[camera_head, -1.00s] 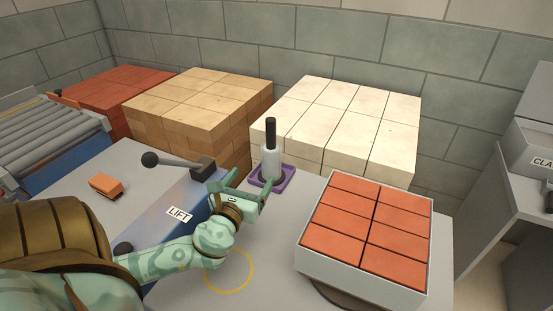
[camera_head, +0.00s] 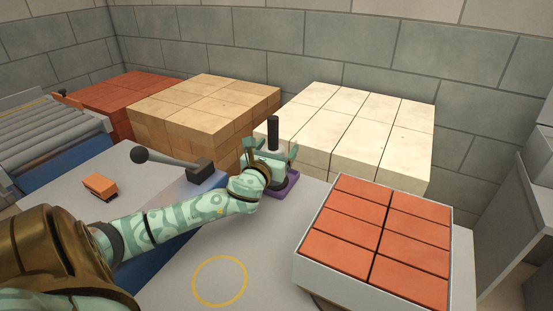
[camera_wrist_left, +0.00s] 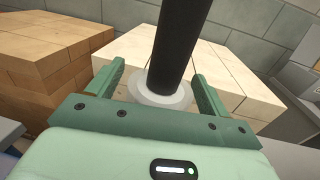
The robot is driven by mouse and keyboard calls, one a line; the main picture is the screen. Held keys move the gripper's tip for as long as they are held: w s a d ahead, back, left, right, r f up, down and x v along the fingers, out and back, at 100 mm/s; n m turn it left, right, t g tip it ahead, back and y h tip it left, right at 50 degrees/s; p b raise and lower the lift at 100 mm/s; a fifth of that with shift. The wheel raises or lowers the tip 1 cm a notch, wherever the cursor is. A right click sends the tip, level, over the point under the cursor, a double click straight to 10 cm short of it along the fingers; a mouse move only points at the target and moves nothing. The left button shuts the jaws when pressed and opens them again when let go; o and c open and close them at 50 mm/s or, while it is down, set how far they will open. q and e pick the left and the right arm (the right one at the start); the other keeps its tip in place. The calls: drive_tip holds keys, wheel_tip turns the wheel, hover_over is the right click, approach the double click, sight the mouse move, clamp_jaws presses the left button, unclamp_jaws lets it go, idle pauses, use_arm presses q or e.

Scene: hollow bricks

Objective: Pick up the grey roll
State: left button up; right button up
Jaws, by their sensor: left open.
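The grey roll (camera_wrist_left: 162,97) stands upright on the small purple base (camera_head: 290,184), with a black handle or post (camera_head: 272,130) rising from its top. In the head view my left gripper (camera_head: 270,152) is at the roll and hides most of it. In the left wrist view the black post (camera_wrist_left: 173,45) rises between the two green fingers, with gaps on both sides. The roll's pale round top shows between the fingers. My left gripper is open, around the roll but not closed on it. My right gripper is not in view.
A pale tray (camera_head: 300,274) of orange bricks stands at right. White (camera_head: 370,120), tan (camera_head: 205,95) and red brick stacks (camera_head: 115,95) stand behind. A black-knobbed lever (camera_head: 170,160) and an orange block (camera_head: 100,186) are at left. The table around the yellow ring (camera_head: 220,302) is clear.

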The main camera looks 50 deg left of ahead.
use_arm(q)
drive_tip(key=shift+r, duration=0.15)
drive_tip(key=c, duration=1.4)
